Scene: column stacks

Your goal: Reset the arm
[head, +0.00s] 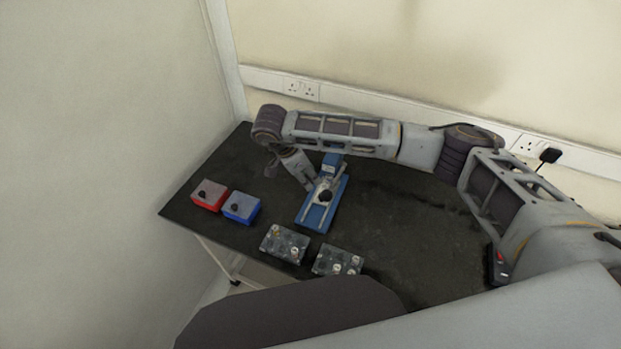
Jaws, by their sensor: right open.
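My right arm comes in from the right and bends across the back of the dark table (390,215). Its gripper (323,188) points down over a blue stand (313,217) near the table's middle. The gripper is open, but its fingers are small and hard to make out. A small dark round part shows by the fingertips; whether the fingers touch it I cannot tell. The forearm and wrist cover the back of the table. My left gripper is not in view.
A red box (208,195) and a blue box (241,207) with dark knobs stand at the left. Two grey blocks with small pegs, one left (284,244) and one right (337,261), sit at the front edge. Walls close off the left and back.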

